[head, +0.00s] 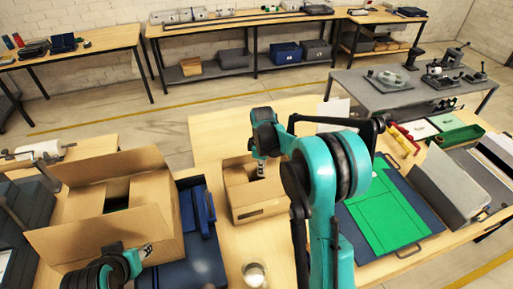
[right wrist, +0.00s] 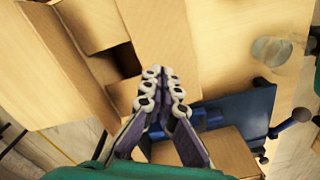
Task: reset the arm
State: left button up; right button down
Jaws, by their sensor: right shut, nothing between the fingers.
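My right arm (head: 322,190) is teal and rises through the middle of the head view, bent at a high elbow. My right gripper (head: 261,171) points down over the small open cardboard box (head: 262,212). In the right wrist view its fingers (right wrist: 160,78) are together with nothing between them, and box flaps (right wrist: 160,40) show beyond. I cannot tell whether the fingertips are below the box's rim. My left gripper (head: 147,249) is at the lower left, by the front flap of a large open cardboard box (head: 160,210); its jaw opening is unclear.
A blue device (head: 203,212) stands between the boxes. A clear glass jar (head: 254,274) is near the front edge. A green sheet on a dark board (head: 385,215) and a grey box (head: 447,187) lie right of my right arm. The wooden tabletop (head: 215,135) is clear behind the small box.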

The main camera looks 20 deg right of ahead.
jog(key=s+a+r+m+t+b, duration=0.2)
jog(key=s+m+b, duration=0.1)
jog(key=s, duration=0.2)
jog(key=s+a+r+m+t+b, duration=0.1)
jog(key=s+a+r+m+b, duration=0.1)
jog(key=s+b, duration=0.25)
jog(key=s+a+f+m+t+b, duration=0.1)
jog(key=s+f+m+t+b, duration=0.1)
jog(key=s, duration=0.4)
jog(key=s+a+f+m+t+b, duration=0.1)
jog(key=s+f+m+t+b, duration=0.1)
jog(key=s+f+m+b, duration=0.2)
jog(key=s, duration=0.3)
jog(key=shift+s+a, duration=0.25)
jog(key=shift+a, duration=0.05)
